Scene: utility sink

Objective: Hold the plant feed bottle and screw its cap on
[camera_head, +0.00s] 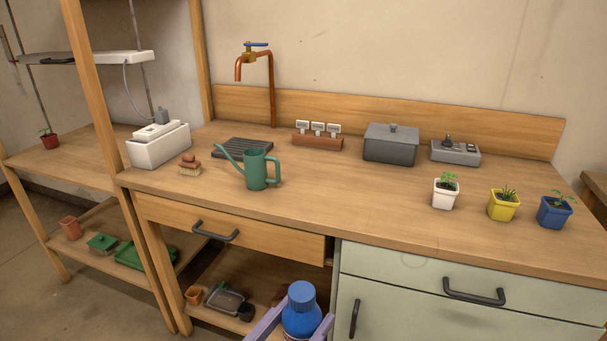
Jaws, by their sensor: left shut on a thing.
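The plant feed bottle (301,319) is blue and stands upright at the bottom centre, in front of the bench. A blue cap (301,293) sits on top of it; I cannot tell how tightly it is seated. My left gripper (297,329) is shut on the bottle, with a pale purple finger on each side of it. The lower part of the bottle is cut off by the picture's bottom edge. My right gripper is not in view.
The wooden bench (330,205) has clear room at its front middle. A green watering can (258,168) stands left of centre, with potted plants (503,206) at the right. A drawer handle (215,235) and a cabinet handle (473,293) project from the front.

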